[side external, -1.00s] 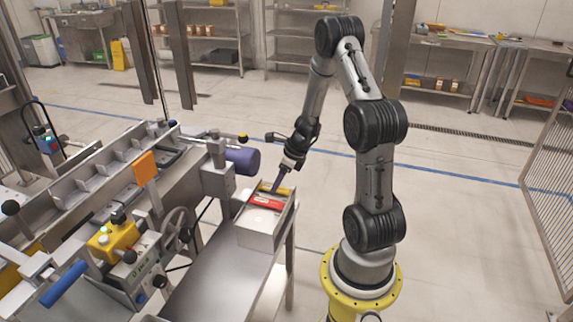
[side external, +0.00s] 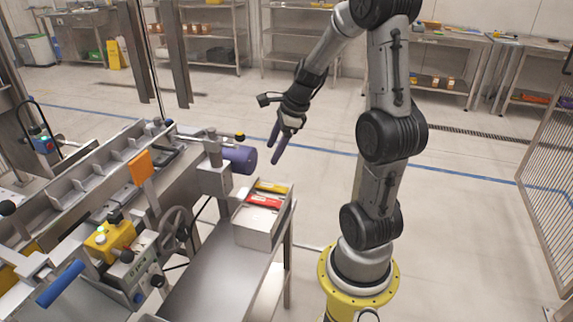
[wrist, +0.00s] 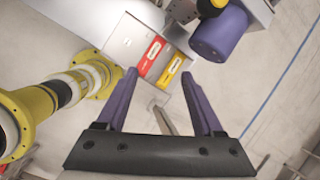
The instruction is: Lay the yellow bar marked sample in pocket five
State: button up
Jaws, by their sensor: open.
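The yellow bar (side external: 271,187) lies in the steel box (side external: 254,239) on the end of the steel bench, towards the back of the box. It also shows in the wrist view (wrist: 172,69) with a pale label too small to read. A red bar (side external: 264,201) lies beside it, and also shows in the wrist view (wrist: 149,57). My gripper (side external: 273,149) is open and empty, raised above and behind the box. In the wrist view its purple fingers (wrist: 165,86) are wide apart, with the box beyond them. I cannot make out pocket five.
A machine with a row of steel pockets (side external: 97,155) runs along the left. The bench top (side external: 215,275) in front of the box is bare.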

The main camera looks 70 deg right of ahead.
jog(key=a+r+n, duration=0.5)
jog(key=a+n, duration=0.5)
jog(key=s+a+r+n, duration=0.2)
jog(key=s+a+n, duration=0.2)
jog(key=n, duration=0.5)
jog(key=s+a+r+n+t, duration=0.1)
jog(key=s+a+r+n, duration=0.1)
jog(key=s+a+n, duration=0.3)
jog(key=a+n, duration=0.3)
jog(key=n, duration=0.2)
jog(key=shift+s+r, duration=0.15)
jog(key=shift+s, duration=0.1)
jog(key=shift+o, duration=0.5)
jog(key=shift+s+a+n, duration=0.1)
jog(key=shift+s+n, duration=0.2)
jog(key=shift+n, duration=0.3)
